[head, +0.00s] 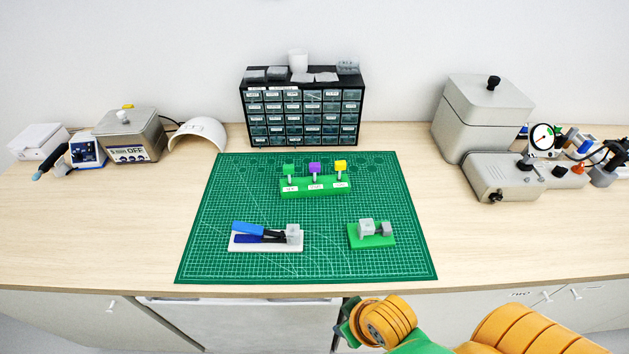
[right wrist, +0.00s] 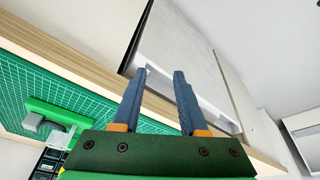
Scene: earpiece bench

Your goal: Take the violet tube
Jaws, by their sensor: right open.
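My right gripper (right wrist: 155,78) is open and empty in the right wrist view, in front of the bench's cabinet fronts. In the head view my right arm is at the lower right, below the bench edge and well away from the rack. My left gripper is not in view.
The green mat (head: 205,255) holds a white base with a blue-handled tool (head: 266,238) and a green block with grey parts (head: 371,234). A drawer cabinet (head: 303,112) stands behind the rack. Grey machines (head: 484,115) stand at the right. Bare mat lies before the rack.

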